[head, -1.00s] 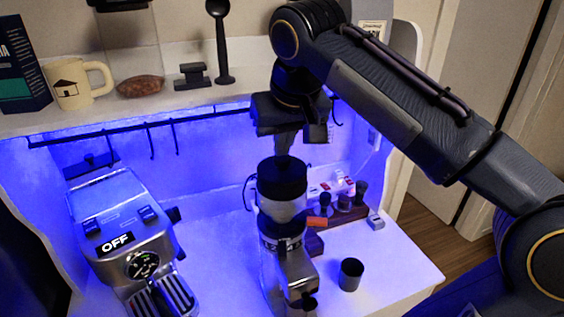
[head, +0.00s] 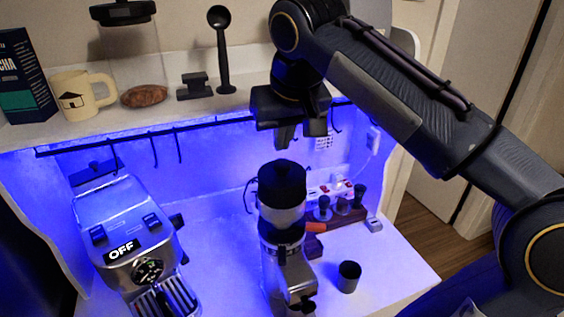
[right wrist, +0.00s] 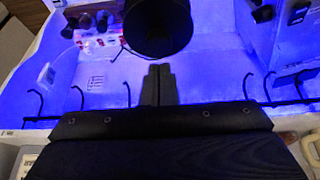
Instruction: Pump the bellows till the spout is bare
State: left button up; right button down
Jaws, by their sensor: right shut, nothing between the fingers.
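The black bellows (head: 282,182) sits on top of the metal grinder (head: 284,240), which stands upright on the lit counter. In the right wrist view the bellows (right wrist: 157,28) is a dark round shape just beyond my fingertips. My right gripper (head: 286,146) is shut and empty, above the bellows, with a small gap between fingertips and bellows top. Its closed fingers also show in the right wrist view (right wrist: 158,82). The spout (head: 303,302) is low on the grinder's front; whether grounds cling to it is too small to tell. My left gripper is out of view.
An espresso machine (head: 133,240) reading OFF stands left of the grinder. A small dark cup (head: 349,276) and a tool rack (head: 345,212) are to its right. A shelf (head: 130,118) with a mug (head: 80,92) and hooks beneath runs behind.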

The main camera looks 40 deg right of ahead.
jog(key=shift+r, duration=1.65)
jog(key=shift+r, duration=0.95)
send_over(282, 162)
jog(key=f, duration=0.5)
jog(key=shift+s+a+b, duration=0.1)
jog(key=shift+s+b, duration=0.2)
jog(key=shift+b, duration=0.05)
jog(key=shift+f+b, duration=0.55)
jog(key=shift+f, duration=0.1)
jog(key=shift+f+b, duration=1)
jog(key=shift+f, duration=0.4)
dwell(0.6)
jog(key=shift+r, duration=0.1)
